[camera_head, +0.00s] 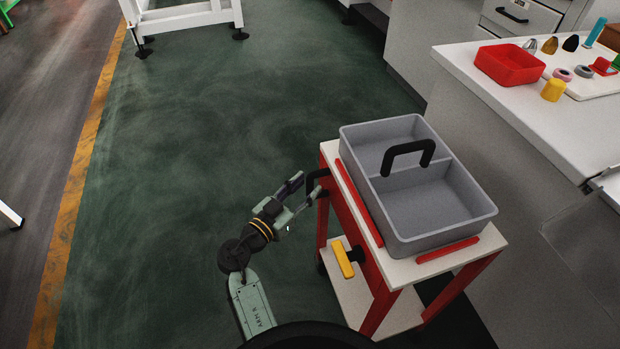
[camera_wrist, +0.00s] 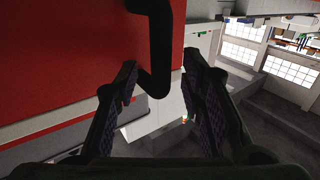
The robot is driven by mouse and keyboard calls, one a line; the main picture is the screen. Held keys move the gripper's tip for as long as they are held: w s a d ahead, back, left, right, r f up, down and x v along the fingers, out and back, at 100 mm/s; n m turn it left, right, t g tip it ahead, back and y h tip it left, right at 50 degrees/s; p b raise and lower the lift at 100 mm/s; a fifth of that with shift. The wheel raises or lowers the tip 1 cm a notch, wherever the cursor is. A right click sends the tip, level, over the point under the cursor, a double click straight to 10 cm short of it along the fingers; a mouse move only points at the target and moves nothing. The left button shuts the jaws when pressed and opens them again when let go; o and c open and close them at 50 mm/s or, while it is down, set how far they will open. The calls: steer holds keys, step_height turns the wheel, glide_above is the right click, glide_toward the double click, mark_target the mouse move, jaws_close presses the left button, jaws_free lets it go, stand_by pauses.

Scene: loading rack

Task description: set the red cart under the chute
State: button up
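The red cart (camera_head: 375,262) stands at the right of the head view, with red legs, a pale top and a lower shelf. My gripper (camera_head: 307,187) is beside the handle. In the wrist view my gripper (camera_wrist: 160,70) has its fingers apart, with the black handle (camera_wrist: 155,45) between or just beyond the fingertips against the red panel (camera_wrist: 60,50). I cannot tell whether they touch. No chute can be made out.
A grey two-part tote (camera_head: 430,205) with a black grip sits on the cart. A white counter (camera_head: 560,130) with a red tray (camera_head: 509,65) stands close on the right. A white frame (camera_head: 185,17) stands at the back. The green floor (camera_head: 190,130) between is clear.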

steer(key=shift+x, duration=1.2)
steer(key=shift+c, duration=0.5)
jaws_close()
